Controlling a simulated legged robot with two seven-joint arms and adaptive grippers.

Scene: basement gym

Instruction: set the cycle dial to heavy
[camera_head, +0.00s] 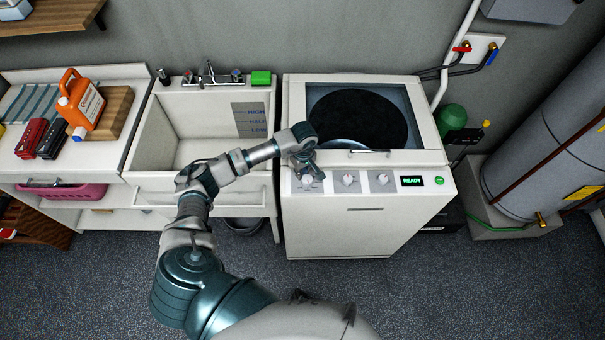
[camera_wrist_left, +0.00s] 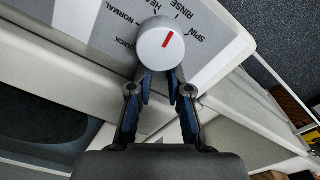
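The cycle dial (camera_wrist_left: 157,46) is a round white knob with a red mark, on a grey panel with the words QUICK, NORMAL, HEAVY, RINSE and SPIN around it. The mark tilts up and right, toward the RINSE side of HEAVY. In the head view the dial (camera_head: 306,181) is the leftmost knob on the washer front, partly covered by my gripper. My left gripper (camera_head: 305,167) is over it. In the wrist view its fingertips (camera_wrist_left: 160,74) are partly open, with a gap between them, at the dial's lower edge; I cannot tell if they touch it. My right gripper is not in view.
A sink (camera_head: 160,130) stands to the left. An orange jug (camera_head: 87,105) is on the counter; a grey tank (camera_head: 540,150) is at right.

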